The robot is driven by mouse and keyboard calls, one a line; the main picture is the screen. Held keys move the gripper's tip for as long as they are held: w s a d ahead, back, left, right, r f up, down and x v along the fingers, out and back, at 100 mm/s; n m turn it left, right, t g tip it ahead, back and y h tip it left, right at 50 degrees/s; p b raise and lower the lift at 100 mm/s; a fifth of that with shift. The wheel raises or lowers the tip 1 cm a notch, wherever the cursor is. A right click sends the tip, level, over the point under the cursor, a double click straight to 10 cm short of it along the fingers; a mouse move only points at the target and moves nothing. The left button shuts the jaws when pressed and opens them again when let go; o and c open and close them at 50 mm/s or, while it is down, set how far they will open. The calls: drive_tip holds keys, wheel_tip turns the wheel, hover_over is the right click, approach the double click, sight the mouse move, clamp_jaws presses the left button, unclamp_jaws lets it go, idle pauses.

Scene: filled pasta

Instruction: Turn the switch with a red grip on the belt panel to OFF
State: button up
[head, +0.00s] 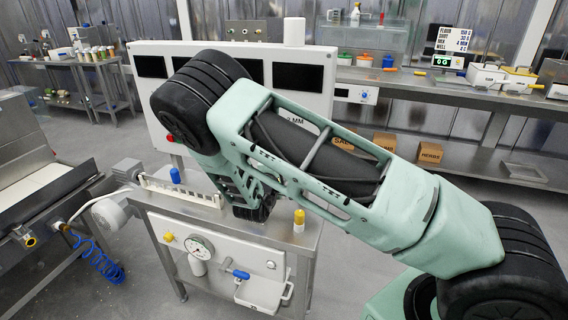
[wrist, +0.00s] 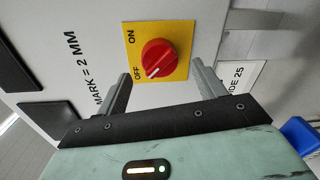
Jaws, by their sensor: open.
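In the wrist view the switch's red round grip (wrist: 159,58) sits on a yellow plate (wrist: 183,38) marked ON and OFF. A white mark on the grip is at its lower left, near the word OFF. My gripper (wrist: 161,74) is open, its fingers apart on the left and right of the grip's near side, with nothing visible between them. I cannot tell whether either finger touches the plate. The white belt panel (head: 318,78) with dark windows stands behind my arm in the head view, where my arm hides the switch.
A bench (head: 160,205) with a gauge, blue and yellow-topped items stands below the panel. A red button (head: 170,137) shows at the panel's left. A label reading "MARK = 2 MM" (wrist: 86,68) lies left of the plate. A shelf (head: 420,83) runs behind.

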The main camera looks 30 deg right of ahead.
drive_tip(key=f+b+v, duration=0.1)
drive_tip(key=b+v, duration=0.1)
drive_tip(key=v, duration=1.2)
drive_tip(key=shift+s+a+r, duration=0.15)
drive_tip(key=shift+a+r, duration=0.05)
drive_tip(key=shift+r, duration=0.3)
drive_tip(key=a+f+m+y, duration=0.2)
drive_tip(key=a+y, duration=0.6)
drive_tip(key=a, duration=0.1)
drive_tip(key=s+a+r+g+y, duration=0.45)
drive_tip(key=s+a+y, duration=0.4)
drive_tip(key=a, duration=0.35)
drive_tip(key=s+r+g, duration=0.4)
drive_tip(key=s, duration=0.6)
drive_tip(key=s+d+r+g+h, duration=0.2)
drive_tip(key=s+d, duration=0.4)
drive_tip(key=s, duration=0.4)
drive_tip(key=shift+s+d+r, duration=0.2)
drive_tip(key=shift+d+r, duration=0.05)
drive_tip(key=shift+d, duration=0.05)
